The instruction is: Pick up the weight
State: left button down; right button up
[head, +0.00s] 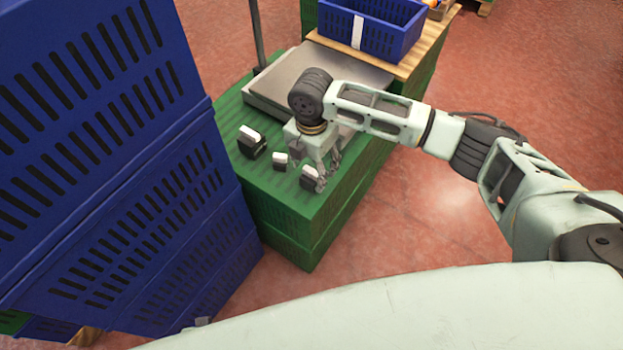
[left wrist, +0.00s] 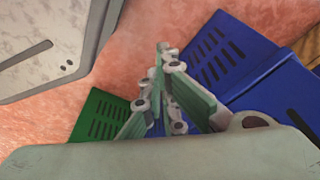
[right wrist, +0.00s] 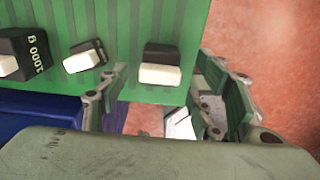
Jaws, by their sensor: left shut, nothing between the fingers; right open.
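Three dark weights with white parts stand in a row on the green crate top: a large one (head: 251,143), a smaller one (head: 280,161) and one (head: 309,178) nearest my right gripper (head: 327,180). In the right wrist view, the large weight (right wrist: 22,56) reads "1000 g", the middle one (right wrist: 84,57) lies at an angle, and the nearest one (right wrist: 160,66) is just ahead of the spread fingers. My right gripper is open, pointing down by the crate edge, with nothing held. My left gripper (left wrist: 165,85) is shut and empty, away from the weights.
The green crates (head: 292,211) carry a grey scale platform (head: 283,85) behind my right gripper. Tall blue crates (head: 130,190) stand close on the left. A blue crate (head: 370,27) sits on a wooden board at the back. Open red floor (head: 450,215) lies to the right.

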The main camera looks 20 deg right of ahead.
notch_tip(320, 180, down, 2)
jog(key=shift+f, duration=0.2)
jog(key=shift+r, duration=0.1)
grip_shut()
dwell(0.4)
